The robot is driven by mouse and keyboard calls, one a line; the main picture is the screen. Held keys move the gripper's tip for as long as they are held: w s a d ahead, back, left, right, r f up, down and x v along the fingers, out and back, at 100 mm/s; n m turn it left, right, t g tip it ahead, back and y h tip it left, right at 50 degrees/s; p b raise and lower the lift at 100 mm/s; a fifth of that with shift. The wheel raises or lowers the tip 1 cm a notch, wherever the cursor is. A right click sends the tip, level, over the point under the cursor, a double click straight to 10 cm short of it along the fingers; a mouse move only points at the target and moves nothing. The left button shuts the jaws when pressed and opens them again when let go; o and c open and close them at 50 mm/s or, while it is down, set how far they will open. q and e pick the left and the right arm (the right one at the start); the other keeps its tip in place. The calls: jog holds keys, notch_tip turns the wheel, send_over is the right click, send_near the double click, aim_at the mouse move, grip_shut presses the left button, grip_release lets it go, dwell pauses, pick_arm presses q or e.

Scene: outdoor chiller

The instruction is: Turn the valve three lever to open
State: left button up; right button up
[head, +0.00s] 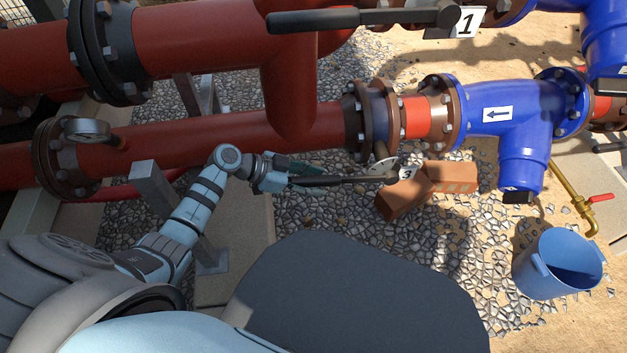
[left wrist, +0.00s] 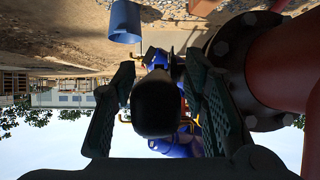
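The valve three lever (head: 345,180) is a long dark handle in the head view, below the lower red pipe. It lies nearly level, and its right end is at the small plate marked 3 (head: 407,174). My left gripper (head: 298,175) is at the lever's free left end. In the left wrist view, the rounded black end of the lever (left wrist: 157,108) sits between the two green fingers of my left gripper (left wrist: 158,90). The fingers are spread, with a visible gap on the left side; contact on the right is unclear. My right gripper is not in view.
Another dark lever (head: 325,19) with a plate marked 1 (head: 466,21) is above, on the upper pipe. Orange bricks (head: 450,176) lie below the valve. A pressure gauge (head: 86,129) is at left. A blue bucket (head: 557,262) stands on the ground at right.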

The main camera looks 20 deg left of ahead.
pick_arm(q)
notch_tip(320, 180, up, 10)
jog(key=shift+r, duration=0.1)
jog(key=shift+c, duration=0.4)
